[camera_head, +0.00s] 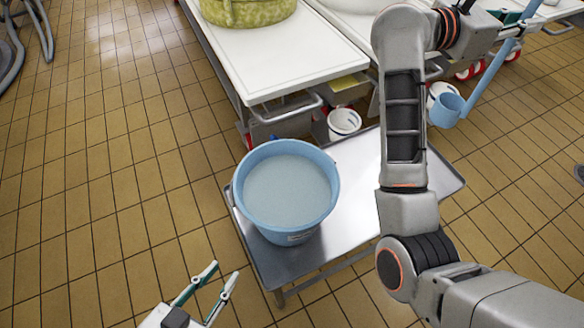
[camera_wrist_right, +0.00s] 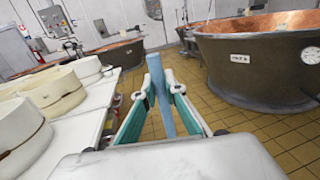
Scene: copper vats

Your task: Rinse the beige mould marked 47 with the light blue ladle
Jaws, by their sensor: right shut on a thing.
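My right gripper (camera_head: 516,20) is shut on the handle of the light blue ladle (camera_head: 449,111), raised at the upper right. The ladle's cup hangs at the lower left end of its handle, clear of the bucket. In the right wrist view the handle (camera_wrist_right: 158,88) stands between the fingers of my right gripper (camera_wrist_right: 161,97). Beige moulds (camera_wrist_right: 55,97) stand on a white table at the left there; I cannot read a 47 on any. My left gripper (camera_head: 213,285) is open and empty over the floor at the bottom of the head view.
A blue bucket (camera_head: 288,238) of greyish liquid stands on a low metal trolley (camera_head: 352,160). A yellow-green mould (camera_head: 244,12) stands on a white table (camera_head: 275,60). White buckets (camera_head: 344,122) are below. Copper vats (camera_wrist_right: 259,65) stand beyond the ladle.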

